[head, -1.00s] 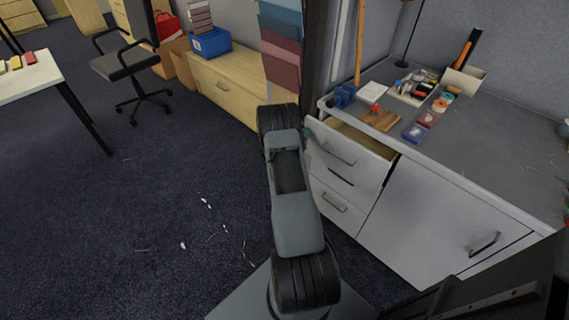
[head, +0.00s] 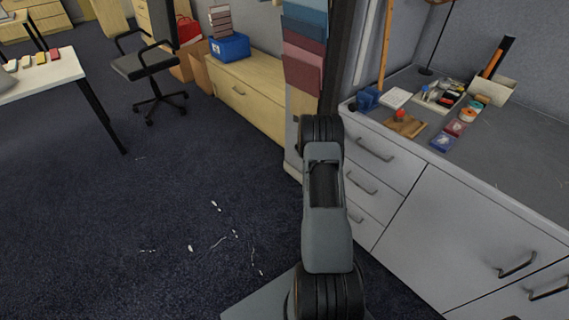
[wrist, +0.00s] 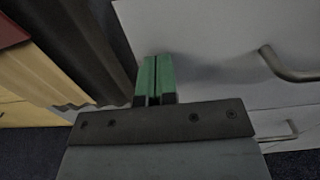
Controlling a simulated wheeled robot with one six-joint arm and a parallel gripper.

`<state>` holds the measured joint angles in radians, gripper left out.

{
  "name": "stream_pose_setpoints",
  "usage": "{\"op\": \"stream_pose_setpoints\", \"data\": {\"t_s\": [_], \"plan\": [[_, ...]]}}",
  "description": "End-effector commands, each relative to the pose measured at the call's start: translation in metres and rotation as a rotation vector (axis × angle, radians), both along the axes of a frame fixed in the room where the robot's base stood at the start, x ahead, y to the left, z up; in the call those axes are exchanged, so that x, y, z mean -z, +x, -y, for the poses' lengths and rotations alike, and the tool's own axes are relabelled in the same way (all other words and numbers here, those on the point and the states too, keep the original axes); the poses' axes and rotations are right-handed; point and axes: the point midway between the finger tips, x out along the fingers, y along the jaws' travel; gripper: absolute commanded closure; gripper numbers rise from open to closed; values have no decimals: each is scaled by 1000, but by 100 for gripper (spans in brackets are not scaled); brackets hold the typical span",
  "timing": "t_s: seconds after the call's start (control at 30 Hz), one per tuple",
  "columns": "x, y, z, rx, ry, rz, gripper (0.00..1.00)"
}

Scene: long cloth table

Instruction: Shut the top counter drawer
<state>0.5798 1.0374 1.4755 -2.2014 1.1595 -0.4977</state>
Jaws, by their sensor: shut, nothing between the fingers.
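The top counter drawer (head: 386,157) is at the upper left of the grey counter in the head view. Its front looks flush with the counter face, and no opening shows above it. Its bar handle (head: 374,151) faces out. In the wrist view my gripper (wrist: 156,82) has two green fingers pressed together with nothing between them. The fingertips are close against a pale drawer front (wrist: 215,50), left of a metal handle (wrist: 287,66). I cannot tell whether they touch it. In the head view my arm hides the gripper.
Lower drawers (head: 358,188) sit under the top one, with handles sticking out. The countertop (head: 500,150) holds small items near its back and left edge. A dark post with hanging folders (head: 303,45) stands left of the counter. Open carpet (head: 150,220) lies to the left.

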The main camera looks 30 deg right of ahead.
Motion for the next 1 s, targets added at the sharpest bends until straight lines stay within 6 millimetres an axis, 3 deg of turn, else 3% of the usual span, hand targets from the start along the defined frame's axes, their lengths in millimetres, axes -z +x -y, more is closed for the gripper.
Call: {"op": "stream_pose_setpoints", "data": {"t_s": [0.1, 0.27, 0.7, 1.0], "plan": [[-6, -1, 6, 4, -9, 7, 100], [-8, -3, -1, 6, -10, 7, 100], [-4, -13, -90, -2, -5, 1, 100], [-3, -20, -130, 2, -4, 2, 100]]}}
